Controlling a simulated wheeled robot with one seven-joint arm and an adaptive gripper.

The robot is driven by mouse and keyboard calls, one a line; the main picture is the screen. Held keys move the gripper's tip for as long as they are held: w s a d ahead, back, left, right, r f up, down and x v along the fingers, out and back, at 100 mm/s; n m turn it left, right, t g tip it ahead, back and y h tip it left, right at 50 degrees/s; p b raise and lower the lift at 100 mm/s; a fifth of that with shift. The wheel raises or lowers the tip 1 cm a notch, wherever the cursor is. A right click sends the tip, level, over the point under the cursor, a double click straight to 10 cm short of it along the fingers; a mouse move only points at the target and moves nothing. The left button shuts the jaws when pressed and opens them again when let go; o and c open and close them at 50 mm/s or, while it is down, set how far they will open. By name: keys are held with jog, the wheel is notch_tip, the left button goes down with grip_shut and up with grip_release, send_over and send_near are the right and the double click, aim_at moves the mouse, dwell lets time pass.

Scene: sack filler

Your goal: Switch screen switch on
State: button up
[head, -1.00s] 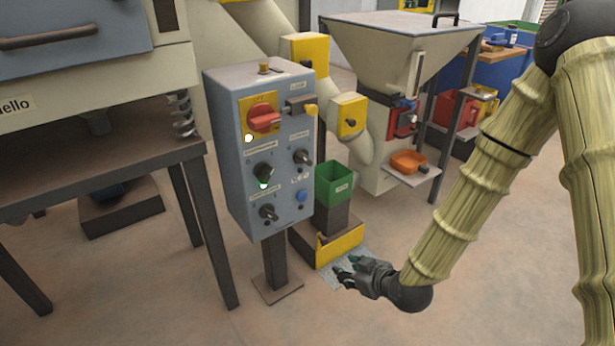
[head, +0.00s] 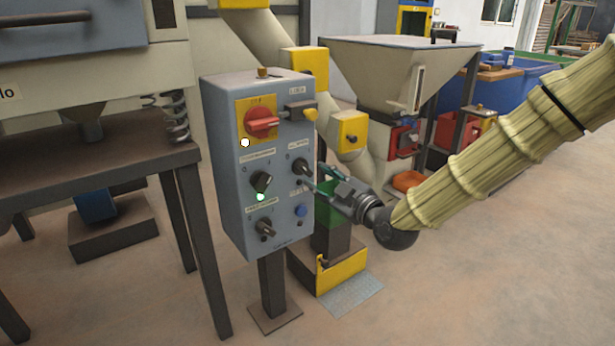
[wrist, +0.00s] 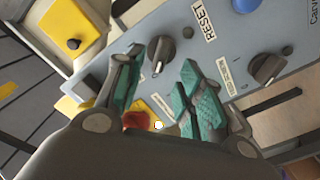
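The grey control box (head: 229,170) carries several black rotary switches; their labels are too small or blurred to tell which is the screen switch. The upper-right switch (head: 301,165) has a dark lamp below it. It also shows in the wrist view (wrist: 161,52), beside the RESET label. The middle-left switch (head: 262,182) has a lit green lamp. The lower switch (head: 265,228) shows in the wrist view (wrist: 267,67). My gripper (head: 312,184) is open and empty just right of the box front, its teal-padded fingers spread near the upper-right switch. Contact cannot be told.
A red main switch (head: 262,122) on a yellow plate sits above, with a lit white lamp below it. A blue button (head: 301,211) is at lower right. A yellow-fronted pedestal (head: 341,262) and a hopper machine (head: 396,80) stand behind. Open floor lies to the right.

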aim_at(307, 171)
jog(key=shift+b+x, duration=1)
jog(key=shift+x, duration=2.2)
jog(key=shift+s, duration=0.1)
grip_shut()
